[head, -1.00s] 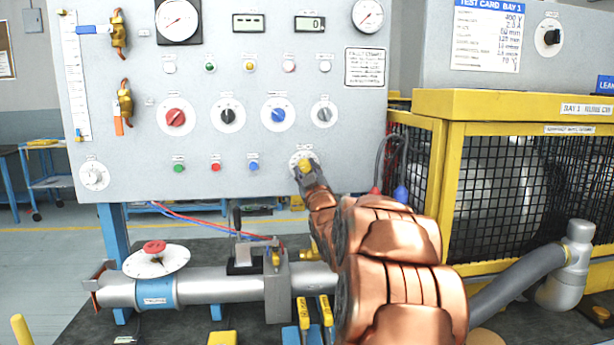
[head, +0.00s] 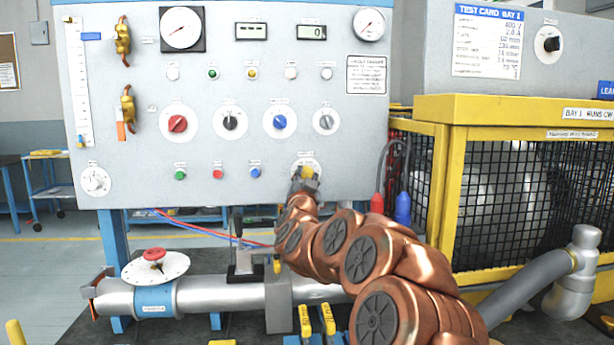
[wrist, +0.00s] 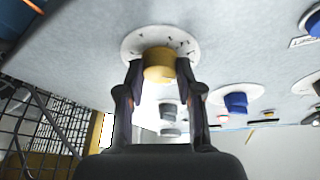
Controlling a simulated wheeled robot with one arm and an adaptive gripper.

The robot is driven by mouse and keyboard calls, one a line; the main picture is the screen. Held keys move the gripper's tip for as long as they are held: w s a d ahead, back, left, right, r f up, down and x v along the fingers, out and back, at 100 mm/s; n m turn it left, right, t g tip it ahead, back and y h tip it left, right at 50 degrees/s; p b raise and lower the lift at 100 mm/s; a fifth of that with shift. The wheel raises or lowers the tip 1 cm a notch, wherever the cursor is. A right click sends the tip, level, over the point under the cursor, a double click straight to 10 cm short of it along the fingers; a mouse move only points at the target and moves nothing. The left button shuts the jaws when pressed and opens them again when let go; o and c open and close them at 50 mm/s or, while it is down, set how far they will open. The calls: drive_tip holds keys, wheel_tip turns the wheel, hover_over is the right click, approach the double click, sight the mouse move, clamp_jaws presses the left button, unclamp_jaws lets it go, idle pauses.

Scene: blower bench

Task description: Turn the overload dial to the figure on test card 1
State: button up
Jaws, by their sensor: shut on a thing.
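A yellow knob on a round white scale (head: 307,167) sits at the lower right of the grey panel; I cannot read its label. In the wrist view the yellow knob (wrist: 159,57) stands between both fingers of my gripper (wrist: 160,74). My gripper (head: 304,181) is shut on this knob and hides part of it in the head view. The knob's pointer and setting cannot be made out. The test card (head: 487,42), headed "TEST CARD BAY 1", hangs at the upper right. Its rows seem to include 400 V, 2.8 A and 60 mm; the rest is too small.
Red (head: 178,123), black (head: 229,121), blue (head: 280,121) and grey (head: 325,122) dials sit above on the panel. A yellow mesh cage (head: 500,190) stands to the right. Red (head: 377,203) and blue (head: 403,207) probes hang beside it. A silver pipe (head: 215,295) runs below.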

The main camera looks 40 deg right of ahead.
drive_tip(key=m+g+p, duration=0.1)
drive_tip(key=m, duration=0.1)
drive_tip(key=m+p, duration=0.1)
drive_tip(key=m, duration=0.1)
drive_tip(key=m+g+p, duration=0.1)
drive_tip(key=m, duration=0.1)
drive_tip(key=shift+a+r+m+g, duration=0.1)
drive_tip(key=shift+r+m+g, duration=0.2)
drive_tip(key=shift+m, duration=0.1)
drive_tip(key=shift+m+g+p, duration=0.5)
drive_tip(key=shift+m+p, duration=0.2)
drive_tip(key=shift+m, duration=1)
drive_tip(key=shift+f, duration=0.1)
drive_tip(key=o, duration=1.2)
drive_tip(key=shift+c, duration=0.2)
drive_tip(key=r+v, duration=0.1)
drive_tip(key=v, duration=1)
drive_tip(key=shift+s+a+f, duration=0.25)
drive_tip(key=shift+a+f, duration=0.05)
drive_tip(key=shift+a, duration=0.1)
drive_tip(key=shift+a, duration=0.1)
